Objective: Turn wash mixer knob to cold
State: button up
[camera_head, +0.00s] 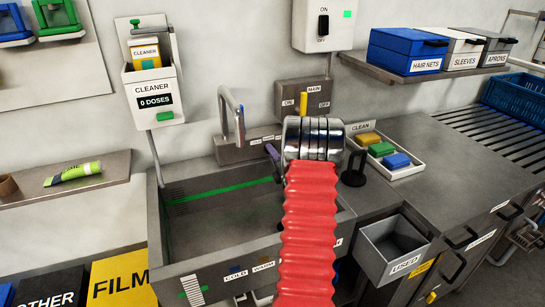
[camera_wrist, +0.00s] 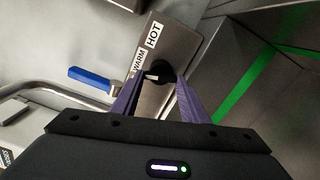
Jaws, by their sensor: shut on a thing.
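The wash mixer knob (camera_wrist: 162,70) is black and round, with a white mark pointing left in the wrist view. It sits on a grey metal panel (camera_wrist: 182,42) beside the labels WARM (camera_wrist: 139,61) and HOT (camera_wrist: 153,36). In the head view a purple finger of my gripper (camera_head: 272,152) shows at the panel above the sink; my arm hides the knob there.
A tap (camera_head: 238,115) with a blue-tipped part (camera_wrist: 88,77) stands left of my gripper. The sink (camera_head: 225,215) lies below. A black upright post (camera_head: 354,168) and a tray of coloured blocks (camera_head: 402,171) stand close on the right. The MAIN lever box (camera_head: 318,91) is behind.

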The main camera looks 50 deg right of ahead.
jog(key=n, duration=0.6)
jog(key=shift+w+a+f+n, duration=0.1)
jog(key=shift+f+n, duration=0.3)
jog(key=o, duration=0.8)
jog(key=shift+c, duration=0.2)
jog(key=o, duration=0.3)
jog(key=shift+r, duration=0.15)
jog(key=shift+s, duration=0.2)
jog(key=v, duration=1.3)
jog(key=shift+s, duration=0.2)
jog(key=shift+w+a, duration=0.1)
